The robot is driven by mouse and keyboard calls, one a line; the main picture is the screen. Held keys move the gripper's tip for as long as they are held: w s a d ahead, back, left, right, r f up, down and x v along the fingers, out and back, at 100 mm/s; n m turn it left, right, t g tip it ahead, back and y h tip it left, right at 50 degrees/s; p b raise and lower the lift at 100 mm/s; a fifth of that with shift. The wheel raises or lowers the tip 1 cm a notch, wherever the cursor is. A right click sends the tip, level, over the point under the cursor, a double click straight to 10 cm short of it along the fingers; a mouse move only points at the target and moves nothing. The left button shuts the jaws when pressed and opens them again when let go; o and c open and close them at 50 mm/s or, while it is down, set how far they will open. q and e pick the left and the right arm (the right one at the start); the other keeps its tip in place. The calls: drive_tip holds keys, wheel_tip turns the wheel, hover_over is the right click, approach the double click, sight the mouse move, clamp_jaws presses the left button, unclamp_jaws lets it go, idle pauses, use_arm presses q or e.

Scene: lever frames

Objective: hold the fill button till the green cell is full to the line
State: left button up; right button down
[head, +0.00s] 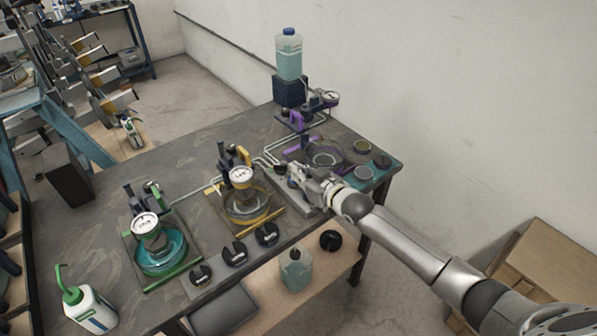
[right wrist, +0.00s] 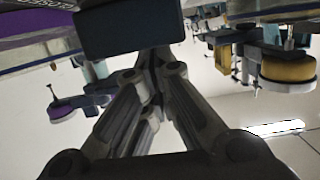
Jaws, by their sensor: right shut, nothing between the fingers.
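The green cell (head: 160,253) is a round clear vessel with teal liquid on a green-edged base at the table's left. A white dial gauge (head: 145,224) stands over it. The fill line is too small to make out. My right gripper (head: 295,180) is shut and empty over a grey panel (head: 309,198) between the yellow and purple cells. It hides part of the panel, and I cannot make out a fill button there. In the right wrist view, my closed fingertips (right wrist: 155,58) are near a dark block (right wrist: 130,28); contact is unclear. My left gripper is out of view.
A yellow cell (head: 248,208) and a purple cell (head: 325,154) share the table. A supply bottle (head: 289,56) with teal liquid stands at the back. Black knobs (head: 235,253) line the front edge. A white squeeze bottle (head: 90,308) stands at front left.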

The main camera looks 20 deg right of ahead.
sight(299, 189)
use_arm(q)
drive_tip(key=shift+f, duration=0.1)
use_arm(e)
drive_tip(key=shift+f, duration=0.1)
